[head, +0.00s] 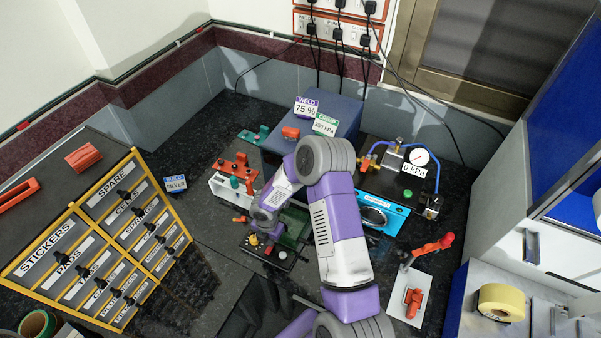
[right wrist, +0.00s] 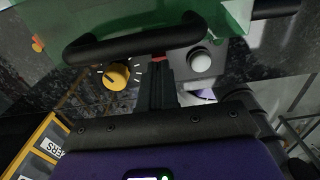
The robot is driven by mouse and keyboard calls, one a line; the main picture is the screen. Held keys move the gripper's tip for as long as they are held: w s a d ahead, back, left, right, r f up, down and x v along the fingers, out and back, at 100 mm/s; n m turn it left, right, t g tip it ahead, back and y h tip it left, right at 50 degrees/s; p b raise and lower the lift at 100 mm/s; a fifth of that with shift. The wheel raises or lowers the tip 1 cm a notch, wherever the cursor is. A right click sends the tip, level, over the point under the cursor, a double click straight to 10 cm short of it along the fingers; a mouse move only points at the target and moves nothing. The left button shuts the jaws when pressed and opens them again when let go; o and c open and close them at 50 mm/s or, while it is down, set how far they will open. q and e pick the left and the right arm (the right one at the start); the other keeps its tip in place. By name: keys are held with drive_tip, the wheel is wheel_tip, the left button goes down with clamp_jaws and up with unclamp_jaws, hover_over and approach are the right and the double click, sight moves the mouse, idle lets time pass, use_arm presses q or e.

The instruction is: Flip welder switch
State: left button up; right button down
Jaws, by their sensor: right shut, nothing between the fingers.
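The welder unit (head: 277,254) is a dark box with a green see-through shield (head: 294,226). In the right wrist view the shield (right wrist: 120,18) has a black handle (right wrist: 130,48) across it. Below are a yellow dial knob (right wrist: 116,77) and a white round button (right wrist: 201,62). A small red part, probably the switch (right wrist: 160,59), shows between them, mostly hidden by the fingertips. My right gripper (right wrist: 162,82) is shut and empty, its tips at or very near this red part; contact cannot be told. In the head view it (head: 266,232) reaches down over the unit's front. My left gripper is not in view.
A labelled drawer rack (head: 100,240) stands at left. A red-topped fixture (head: 235,172) is behind the welder unit. A red-handled lever press (head: 430,246) is at right.

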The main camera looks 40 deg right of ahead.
drive_tip(key=shift+f+b, duration=0.7)
drive_tip(key=shift+f, duration=0.25)
drive_tip(key=shift+r, duration=0.1)
drive_tip(key=shift+r+p, duration=2.85)
drive_tip(key=shift+r, duration=0.7)
drive_tip(key=shift+f, duration=0.1)
